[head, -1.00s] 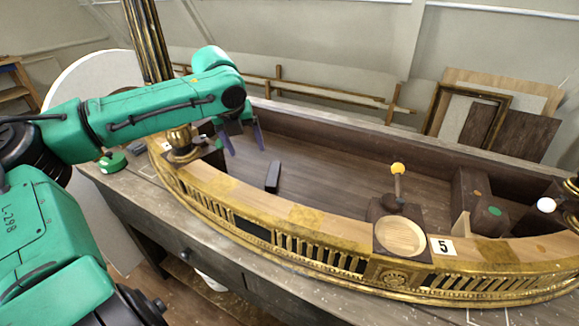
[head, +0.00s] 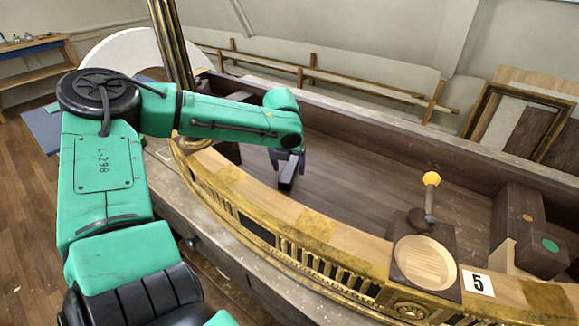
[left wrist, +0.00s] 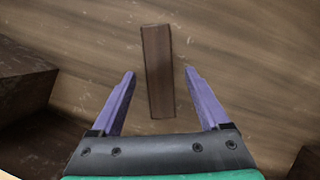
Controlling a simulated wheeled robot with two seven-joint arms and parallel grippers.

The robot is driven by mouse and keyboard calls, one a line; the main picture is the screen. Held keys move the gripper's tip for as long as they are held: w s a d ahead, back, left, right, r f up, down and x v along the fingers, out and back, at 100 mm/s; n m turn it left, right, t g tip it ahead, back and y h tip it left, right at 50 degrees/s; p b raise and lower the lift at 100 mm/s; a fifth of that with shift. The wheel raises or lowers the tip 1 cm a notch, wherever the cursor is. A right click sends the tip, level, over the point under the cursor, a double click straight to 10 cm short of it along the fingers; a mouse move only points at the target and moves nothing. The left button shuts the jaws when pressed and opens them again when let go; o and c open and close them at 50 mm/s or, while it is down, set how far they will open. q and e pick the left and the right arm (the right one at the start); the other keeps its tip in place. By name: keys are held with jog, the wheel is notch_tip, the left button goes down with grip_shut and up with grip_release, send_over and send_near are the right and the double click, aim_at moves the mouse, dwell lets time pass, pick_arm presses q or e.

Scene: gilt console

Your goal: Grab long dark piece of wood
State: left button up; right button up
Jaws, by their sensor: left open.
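The long dark piece of wood (head: 288,174) lies on the wooden floor inside the gilt console. In the left wrist view the wood (left wrist: 158,72) is a narrow dark brown bar, pointing away from the gripper. My left gripper (head: 288,160) is above it in the head view and partly covers it. In the left wrist view the left gripper (left wrist: 160,76) is open, with one purple finger on each side of the bar's near half and gaps on both sides. I cannot tell its exact height above the bar. My right gripper is not in view.
The console's gilded front rim (head: 330,240) curves along the near side. A yellow-topped post (head: 431,190) and a round wooden dish (head: 425,262) stand to the right. A dark block (left wrist: 25,80) is left of the gripper.

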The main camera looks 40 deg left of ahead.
pick_arm(q)
jog(key=shift+w+a+f, duration=0.1)
jog(key=shift+f, duration=0.4)
grip_shut()
